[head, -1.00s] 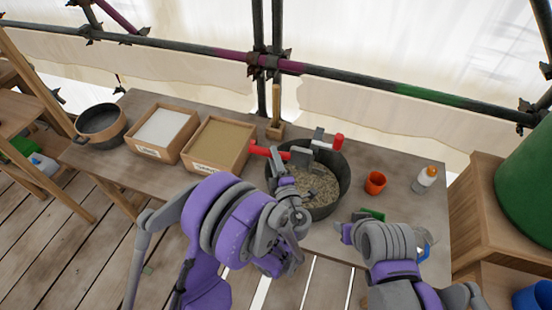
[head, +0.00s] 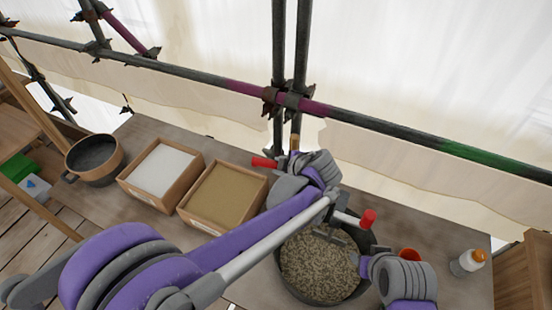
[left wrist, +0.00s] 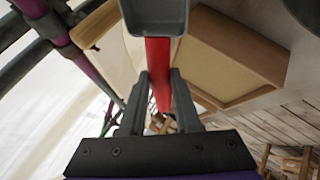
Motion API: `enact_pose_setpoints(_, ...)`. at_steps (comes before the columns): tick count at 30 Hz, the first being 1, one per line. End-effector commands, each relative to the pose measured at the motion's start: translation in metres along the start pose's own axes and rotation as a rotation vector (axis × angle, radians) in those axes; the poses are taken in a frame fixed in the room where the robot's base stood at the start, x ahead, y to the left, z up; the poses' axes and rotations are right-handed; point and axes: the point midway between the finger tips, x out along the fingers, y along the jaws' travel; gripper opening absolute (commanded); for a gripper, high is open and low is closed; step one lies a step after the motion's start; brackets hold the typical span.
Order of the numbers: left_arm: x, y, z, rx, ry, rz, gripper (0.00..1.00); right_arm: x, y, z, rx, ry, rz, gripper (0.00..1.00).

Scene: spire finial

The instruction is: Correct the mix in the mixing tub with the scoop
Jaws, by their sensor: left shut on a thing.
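The mixing tub (head: 372,240) is dark and round and holds a grainy grey-brown mix (head: 318,266). My left gripper (left wrist: 157,88) is shut on the red handle of the scoop (left wrist: 156,18); the grey scoop pan shows at the top of the left wrist view. In the head view the red handle (head: 264,162) sticks out left of my left gripper (head: 284,168), behind the tub, and the pan cannot be made out clearly. A second red-handled tool (head: 368,218) lies at the tub's rim. My right gripper (head: 365,266) is beside the tub's right edge; its fingers are unclear.
A box of tan powder (head: 264,187) and a box of white powder (head: 201,160) stand left of the tub, with a dark pot (head: 122,158) beyond. Scaffold poles (head: 395,130) run behind the table.

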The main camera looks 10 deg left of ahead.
Motion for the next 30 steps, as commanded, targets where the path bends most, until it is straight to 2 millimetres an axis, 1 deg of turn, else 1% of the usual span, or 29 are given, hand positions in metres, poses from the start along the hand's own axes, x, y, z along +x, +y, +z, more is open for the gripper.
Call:
enact_pose_setpoints(1, -0.005, -0.017, 0.008, 0.012, -0.004, -0.06, 0.0, 0.009, 0.0, 0.013, 0.0, -0.013, 0.0, 0.5)
enact_pose_setpoints(2, -0.011, -0.023, 0.01, 0.019, -0.005, -0.093, 0.0, 0.012, 0.0, 0.017, 0.0, -0.017, 0.0, 0.5)
enact_pose_setpoints(3, -0.021, -0.033, 0.012, 0.031, -0.011, -0.136, 0.0, 0.016, 0.0, 0.022, 0.0, -0.021, 0.0, 0.5)
enact_pose_setpoints(5, -0.038, -0.046, 0.013, 0.05, -0.021, -0.19, 0.0, 0.021, 0.0, 0.028, 0.0, -0.026, 0.0, 0.5)
enact_pose_setpoints(6, -0.05, -0.054, 0.013, 0.065, -0.029, -0.22, 0.0, 0.024, 0.0, 0.031, 0.0, -0.029, 0.0, 0.5)
enact_pose_setpoints(12, -0.107, -0.09, 0.005, 0.143, -0.075, -0.328, 0.0, 0.034, 0.0, 0.043, 0.0, -0.039, 0.0, 0.5)
enact_pose_setpoints(15, -0.128, -0.103, -0.001, 0.174, -0.091, -0.358, 0.0, 0.037, 0.0, 0.046, 0.0, -0.041, 0.0, 0.5)
enact_pose_setpoints(18, -0.14, -0.11, -0.005, 0.191, -0.099, -0.374, 0.0, 0.039, 0.0, 0.048, 0.0, -0.042, 0.0, 0.5)
enact_pose_setpoints(21, -0.145, -0.112, -0.007, 0.199, -0.103, -0.38, 0.0, 0.039, 0.0, 0.048, 0.0, -0.043, 0.0, 0.5)
enact_pose_setpoints(30, -0.145, -0.111, -0.007, 0.199, -0.103, -0.379, 0.0, 0.039, 0.0, 0.048, 0.0, -0.042, 0.0, 0.5)
